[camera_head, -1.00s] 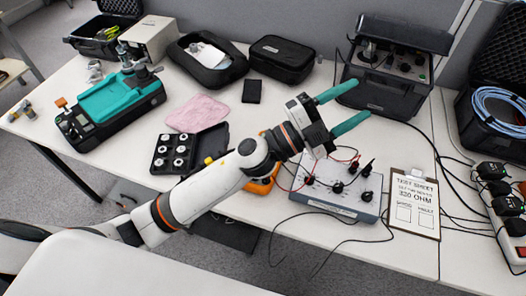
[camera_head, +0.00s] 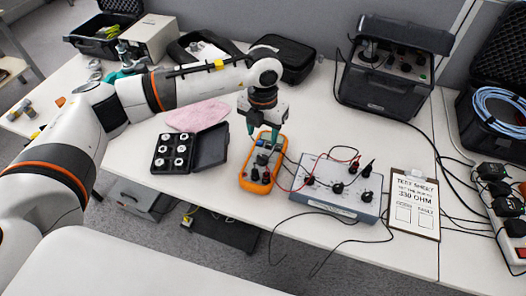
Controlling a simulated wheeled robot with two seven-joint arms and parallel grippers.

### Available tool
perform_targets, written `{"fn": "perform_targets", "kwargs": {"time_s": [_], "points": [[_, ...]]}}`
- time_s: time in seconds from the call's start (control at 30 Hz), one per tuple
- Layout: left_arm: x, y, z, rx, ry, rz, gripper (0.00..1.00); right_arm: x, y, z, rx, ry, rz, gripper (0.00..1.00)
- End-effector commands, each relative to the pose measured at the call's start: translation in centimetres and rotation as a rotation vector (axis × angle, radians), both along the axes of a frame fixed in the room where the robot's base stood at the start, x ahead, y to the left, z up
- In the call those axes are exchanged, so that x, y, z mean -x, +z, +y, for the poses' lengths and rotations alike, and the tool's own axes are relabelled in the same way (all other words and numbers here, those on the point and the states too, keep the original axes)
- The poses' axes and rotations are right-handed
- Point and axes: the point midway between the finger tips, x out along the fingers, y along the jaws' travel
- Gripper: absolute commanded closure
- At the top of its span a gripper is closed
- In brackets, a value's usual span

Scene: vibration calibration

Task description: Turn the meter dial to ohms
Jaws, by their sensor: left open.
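The orange meter (camera_head: 257,178) lies on the white table near its front edge, left of the grey resistance box (camera_head: 334,186). Test leads run from the meter to the box. My left gripper (camera_head: 264,131) points down over the meter's upper end, with its teal fingers apart and nothing seen between them. The fingertips are close to the meter; I cannot tell if they touch it. The dial is small and dark, and its setting cannot be read. My right gripper is out of view.
A black case of round weights (camera_head: 173,152) lies open left of the meter. A clipboard test sheet (camera_head: 414,203) lies on the right. A pink cloth (camera_head: 198,115) and a black pouch (camera_head: 284,57) lie behind. Loose black cables hang over the front edge.

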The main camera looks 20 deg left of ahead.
Motion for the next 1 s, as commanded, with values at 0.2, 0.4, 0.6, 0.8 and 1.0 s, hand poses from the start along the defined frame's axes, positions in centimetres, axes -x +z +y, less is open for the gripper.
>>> {"fn": "perform_targets", "kwargs": {"time_s": [0.2, 0.4, 0.6, 0.8, 1.0], "points": [[0.2, -4.5, -0.1, 0.002, -0.002, 0.006, 0.46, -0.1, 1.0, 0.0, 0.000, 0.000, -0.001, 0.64], [0.1, -7.8, -0.1, 0.002, -0.003, 0.004, 0.46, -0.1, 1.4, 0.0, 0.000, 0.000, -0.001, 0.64], [0.1, -9.3, -0.2, 0.005, -0.003, 0.002, 0.46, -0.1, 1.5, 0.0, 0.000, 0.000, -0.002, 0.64], [0.0, -9.5, -0.2, 0.005, -0.004, 0.000, 0.46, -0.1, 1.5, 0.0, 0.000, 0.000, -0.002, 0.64], [0.1, -9.4, -0.1, 0.005, -0.004, 0.001, 0.64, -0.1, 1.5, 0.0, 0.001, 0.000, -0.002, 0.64]]}}
